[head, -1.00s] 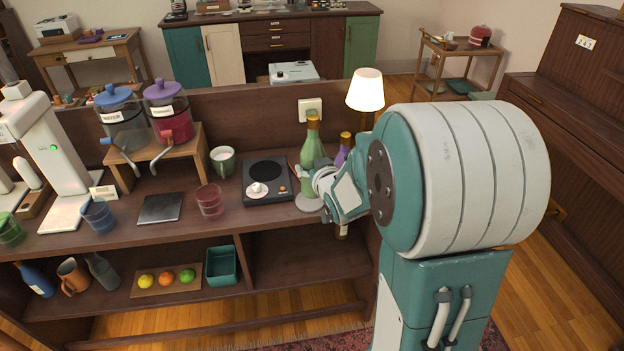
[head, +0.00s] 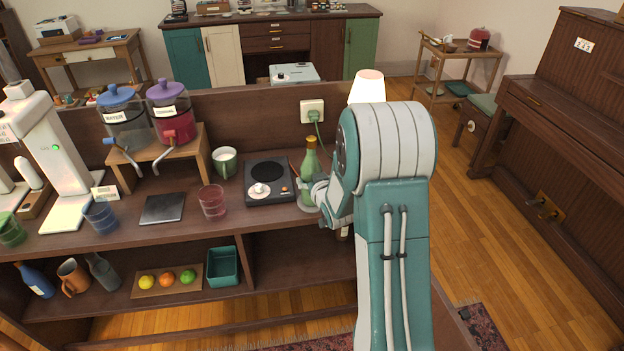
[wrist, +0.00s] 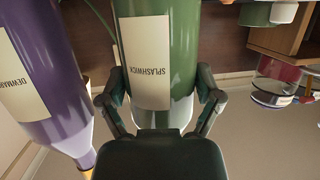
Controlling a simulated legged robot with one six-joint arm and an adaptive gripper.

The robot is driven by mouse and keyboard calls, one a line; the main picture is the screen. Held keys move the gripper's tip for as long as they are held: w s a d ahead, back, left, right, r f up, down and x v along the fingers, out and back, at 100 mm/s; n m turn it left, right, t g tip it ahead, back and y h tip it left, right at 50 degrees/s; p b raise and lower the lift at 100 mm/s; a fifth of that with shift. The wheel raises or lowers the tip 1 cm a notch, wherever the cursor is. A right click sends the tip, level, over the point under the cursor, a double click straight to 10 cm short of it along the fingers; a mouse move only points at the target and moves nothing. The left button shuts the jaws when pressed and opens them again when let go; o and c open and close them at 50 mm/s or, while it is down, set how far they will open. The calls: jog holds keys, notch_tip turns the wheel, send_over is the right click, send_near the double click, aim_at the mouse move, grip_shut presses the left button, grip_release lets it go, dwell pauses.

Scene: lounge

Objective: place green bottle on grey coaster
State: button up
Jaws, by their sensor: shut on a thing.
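The green bottle (head: 309,165), with a gold top, stands upright at the right end of the counter, at a round pale grey coaster (head: 304,208). Its base looks over or on the coaster; contact is hard to tell. My gripper (head: 318,190) reaches it from the right. In the wrist view, which is upside down, the gripper (wrist: 160,100) has a finger on each side of the green bottle (wrist: 158,60), labelled SPLASHWICK, and is shut on it. The bottle's neck is hidden there by the gripper body.
A purple bottle (wrist: 45,75) stands close beside the green one; my arm hides it in the head view. A black hot plate (head: 268,180) is just left of the coaster. A pink glass (head: 212,201) and dark square pad (head: 162,208) lie further left. A lamp (head: 367,87) stands behind.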

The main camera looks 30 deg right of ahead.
jog(key=o, duration=1.1)
jog(key=shift+d+f, duration=0.15)
